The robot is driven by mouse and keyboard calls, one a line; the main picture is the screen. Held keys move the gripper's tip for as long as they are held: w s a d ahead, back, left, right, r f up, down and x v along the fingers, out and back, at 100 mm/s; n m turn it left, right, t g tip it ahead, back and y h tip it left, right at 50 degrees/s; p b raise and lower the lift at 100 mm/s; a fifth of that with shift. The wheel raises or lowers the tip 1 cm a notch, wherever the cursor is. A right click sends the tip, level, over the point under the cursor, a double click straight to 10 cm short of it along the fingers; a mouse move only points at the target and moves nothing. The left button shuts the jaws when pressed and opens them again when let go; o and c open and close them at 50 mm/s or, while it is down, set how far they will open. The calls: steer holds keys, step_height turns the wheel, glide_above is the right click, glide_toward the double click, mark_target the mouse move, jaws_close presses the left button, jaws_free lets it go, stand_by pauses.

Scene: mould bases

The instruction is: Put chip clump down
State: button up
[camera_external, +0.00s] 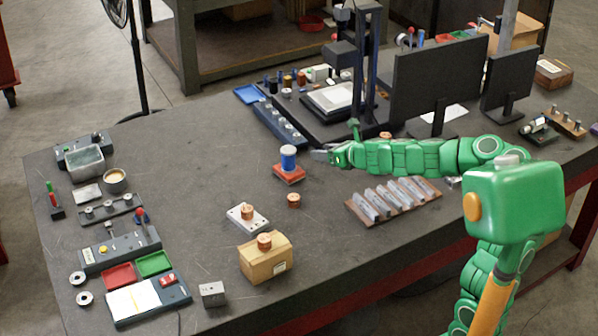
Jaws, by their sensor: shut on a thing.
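My gripper (322,156) is at the end of the green arm, over the middle of the dark table, just right of a blue and white cylinder (288,158) on a red base (289,174). The jaws are shut on a small greyish thing at their tips, which I take for the chip clump. Its outline blends with the grey fingers, and its exact shape is too small to tell. I cannot tell how high it is above the table.
A wooden rack of grey bars (394,199) lies right of centre. A small copper piece (294,200) and a cardboard box (266,258) stand nearer the front. Black monitors (438,82) stand behind the arm. The tabletop left of the blue cylinder (205,150) is clear.

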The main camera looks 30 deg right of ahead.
steer(key=shift+w+d+m+h, duration=3.5)
steer(key=shift+m+h, duration=0.6)
steer(key=shift+h, duration=0.9)
steer(key=s+d+m+g+h, duration=0.2)
steer(key=m+g+h, duration=0.1)
steer(key=m+h, duration=0.1)
steer(key=m+g+h, duration=0.3)
steer(key=m+g, duration=0.1)
steer(key=m, duration=0.1)
glide_above(329, 170)
steer(key=shift+s+f, duration=0.15)
steer(key=shift+f, duration=8.5)
